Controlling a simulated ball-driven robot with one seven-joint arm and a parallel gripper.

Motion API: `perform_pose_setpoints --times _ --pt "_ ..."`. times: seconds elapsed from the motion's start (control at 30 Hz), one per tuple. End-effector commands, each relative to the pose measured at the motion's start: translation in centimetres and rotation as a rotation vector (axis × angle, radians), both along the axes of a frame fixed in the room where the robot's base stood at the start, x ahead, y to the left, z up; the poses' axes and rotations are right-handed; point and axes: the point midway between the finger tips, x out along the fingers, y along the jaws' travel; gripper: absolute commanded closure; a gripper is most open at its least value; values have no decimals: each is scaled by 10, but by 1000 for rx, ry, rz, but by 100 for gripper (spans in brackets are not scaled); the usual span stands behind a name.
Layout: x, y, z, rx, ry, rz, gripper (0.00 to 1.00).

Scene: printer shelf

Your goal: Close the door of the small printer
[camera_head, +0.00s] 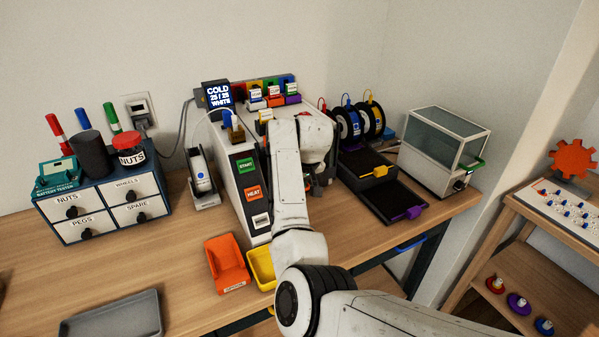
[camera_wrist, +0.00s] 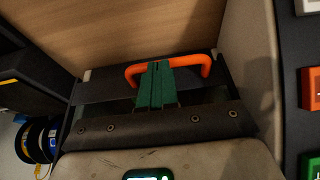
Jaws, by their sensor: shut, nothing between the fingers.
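In the wrist view a dark panel (camera_wrist: 108,86) carries an orange U-shaped handle (camera_wrist: 205,67), with bare wood beyond it. I take this panel to be the printer door; its angle and how far it stands open are unclear. My gripper (camera_wrist: 157,64) is shut and empty, its green fingers side by side over the middle of the handle. I cannot tell whether they touch it. In the head view my arm hides most of the small printer and its door, and the fingers do not show clearly.
A white machine (camera_head: 229,180) with START and HEAT buttons stands close on the left. Filament spools (camera_head: 347,123) and a dark drawer (camera_head: 383,198) are close on the right. An orange bin (camera_head: 228,262) and a yellow bin (camera_head: 261,266) lie in front. Bare table (camera_head: 190,270) is at left.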

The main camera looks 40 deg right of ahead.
Motion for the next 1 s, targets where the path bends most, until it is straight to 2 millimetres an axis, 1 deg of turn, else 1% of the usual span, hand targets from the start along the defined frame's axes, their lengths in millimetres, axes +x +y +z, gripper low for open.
perform_pose_setpoints --times 0.03,0.2,0.63,0.77,1.0 --pt "-1 0 -6 1 2 0 100" --pt "0 0 -14 1 2 -1 100" --pt "-1 0 -16 4 5 0 100" --pt "-1 1 -7 3 5 1 100" --pt "4 3 27 0 0 1 100"
